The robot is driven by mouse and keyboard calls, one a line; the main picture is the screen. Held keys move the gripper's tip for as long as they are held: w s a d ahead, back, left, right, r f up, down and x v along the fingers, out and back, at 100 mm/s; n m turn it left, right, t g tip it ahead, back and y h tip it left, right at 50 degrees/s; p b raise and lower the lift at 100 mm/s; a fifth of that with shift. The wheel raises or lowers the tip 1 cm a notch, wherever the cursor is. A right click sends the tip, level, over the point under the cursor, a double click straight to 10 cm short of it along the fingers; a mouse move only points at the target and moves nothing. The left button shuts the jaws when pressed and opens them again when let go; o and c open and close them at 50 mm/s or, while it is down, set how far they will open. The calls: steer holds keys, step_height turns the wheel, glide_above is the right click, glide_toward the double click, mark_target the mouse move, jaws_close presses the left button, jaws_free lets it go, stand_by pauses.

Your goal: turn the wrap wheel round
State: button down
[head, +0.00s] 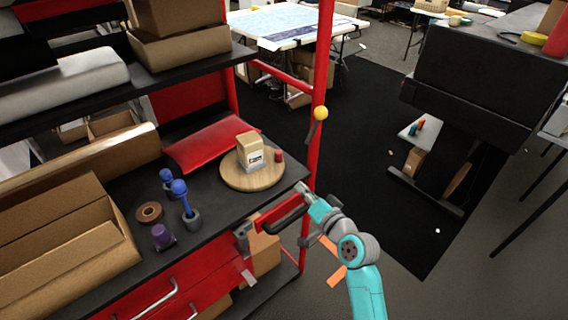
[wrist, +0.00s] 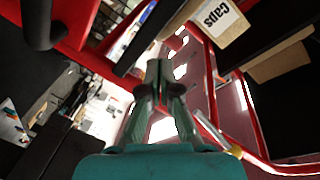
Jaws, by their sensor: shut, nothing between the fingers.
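A round wooden turntable (head: 270,182), the likeliest wrap wheel, lies flat on the black bench top near its right end. My gripper (head: 302,188) is just right of the turntable, by the bench corner and apart from the box. Its fingers meet in the wrist view (wrist: 158,66), shut with nothing held. A box marked "Caps" (wrist: 215,28) shows at the top of the wrist view; the turntable is not clear there.
A red post (head: 316,140) with a yellow-knobbed lever (head: 319,117) rises behind my gripper. A black handle (head: 281,213) sits below the bench edge. Blue-topped tools (head: 186,200), a tape roll (head: 149,212) and an open carton (head: 60,245) stand left.

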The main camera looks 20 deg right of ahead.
steer(key=s+a+m+h, duration=0.1)
steer(key=s+m, duration=0.1)
steer(key=m, duration=0.3)
steer(key=m+t+h, duration=0.1)
steer(key=m+h, duration=0.1)
steer(key=m, duration=0.3)
glide_toward(280, 157)
steer(key=w, duration=0.7)
steer(key=shift+w+d+f, duration=0.1)
steer(key=shift+d+f, duration=0.05)
steer(key=shift+w+d, duration=0.35)
steer(key=shift+w, duration=0.1)
stand_by(0.4)
steer(key=shift+w+d, duration=0.2)
steer(key=shift+w, duration=0.25)
steer(key=shift+w+d, duration=0.2)
steer(key=shift+w, duration=0.45)
steer(key=shift+w+d, duration=0.15)
steer(key=shift+w, duration=0.7)
